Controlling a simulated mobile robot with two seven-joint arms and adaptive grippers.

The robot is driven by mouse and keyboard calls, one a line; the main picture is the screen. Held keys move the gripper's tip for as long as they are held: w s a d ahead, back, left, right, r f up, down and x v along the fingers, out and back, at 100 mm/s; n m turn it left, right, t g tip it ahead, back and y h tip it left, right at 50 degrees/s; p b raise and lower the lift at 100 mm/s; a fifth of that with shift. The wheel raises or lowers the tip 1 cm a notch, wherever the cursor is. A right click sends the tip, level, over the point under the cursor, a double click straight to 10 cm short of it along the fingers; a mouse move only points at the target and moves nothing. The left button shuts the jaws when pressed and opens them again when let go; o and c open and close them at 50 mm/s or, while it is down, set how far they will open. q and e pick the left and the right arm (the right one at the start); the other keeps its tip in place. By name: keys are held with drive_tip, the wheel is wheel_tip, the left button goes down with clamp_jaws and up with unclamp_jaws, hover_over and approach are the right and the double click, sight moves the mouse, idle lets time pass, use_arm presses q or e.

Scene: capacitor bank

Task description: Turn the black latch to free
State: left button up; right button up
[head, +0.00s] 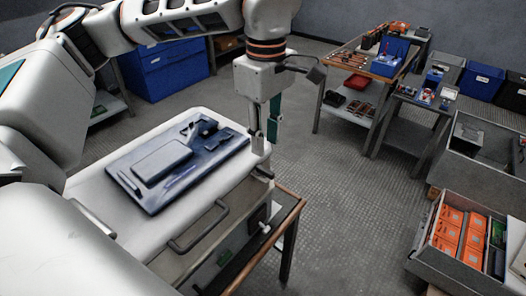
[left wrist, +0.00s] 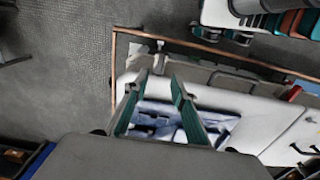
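My left gripper (head: 265,138) points down at the right corner of a white cabinet (head: 90,193). In the left wrist view its two green-padded fingers (left wrist: 159,78) are apart with nothing gripped between them. A small dark piece (head: 262,172) sticks out at the cabinet's edge just below the fingers; it may be the black latch, but it is too small to tell, and I cannot tell whether the fingers touch it. A grey bar handle (head: 200,226) is on the cabinet's front. My right gripper is not in view.
A dark blue tray (head: 150,207) with devices lies on the cabinet top. A wood-edged table (head: 291,205) stands beneath. At the right are a drawer of orange boxes (head: 462,232) and workbenches with tools. Blue bins (head: 165,70) stand behind. The floor (head: 340,200) between is clear.

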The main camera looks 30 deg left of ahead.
sight(265, 169)
use_arm(q)
drive_tip(key=shift+f, duration=3.85)
clamp_jaws()
